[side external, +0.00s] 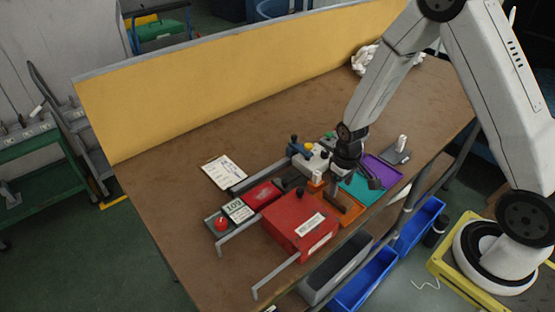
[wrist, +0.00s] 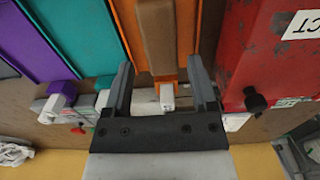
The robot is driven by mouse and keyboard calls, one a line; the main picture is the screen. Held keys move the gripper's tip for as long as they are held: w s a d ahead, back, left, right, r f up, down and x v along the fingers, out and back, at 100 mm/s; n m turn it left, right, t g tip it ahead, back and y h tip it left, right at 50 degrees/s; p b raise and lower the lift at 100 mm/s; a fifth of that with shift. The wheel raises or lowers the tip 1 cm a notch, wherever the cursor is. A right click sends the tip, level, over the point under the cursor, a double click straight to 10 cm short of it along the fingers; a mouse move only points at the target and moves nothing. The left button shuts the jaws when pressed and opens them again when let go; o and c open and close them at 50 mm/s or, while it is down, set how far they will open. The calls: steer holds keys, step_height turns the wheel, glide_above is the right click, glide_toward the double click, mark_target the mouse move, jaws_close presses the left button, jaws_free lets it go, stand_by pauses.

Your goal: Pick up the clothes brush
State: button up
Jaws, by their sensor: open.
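A brown block-shaped thing, which looks like the clothes brush (wrist: 157,36), lies lengthwise in an orange tray (wrist: 186,28) in the wrist view. In the side view the brush (side external: 345,203) is a small brown shape in the orange tray (side external: 352,218). My gripper (wrist: 160,63) is open, with one finger on each side of the brush's near end in the wrist view. No contact between fingers and brush is visible. In the side view my gripper (side external: 368,181) is above the trays, close to the orange one. The brush's underside is hidden.
A red box (side external: 299,224) stands close beside the orange tray; it fills the right of the wrist view (wrist: 262,40). Teal (side external: 355,184) and purple (side external: 384,171) trays lie on the other side. A yellow panel (side external: 200,90) closes the table's back. The brown tabletop (side external: 250,130) behind is mostly clear.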

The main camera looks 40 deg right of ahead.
mark_target(339, 195)
steer(key=shift+f, duration=0.1)
steer(key=shift+f, duration=2.5)
jaws_close()
steer(key=shift+r, duration=0.15)
steer(key=shift+r, duration=4.9)
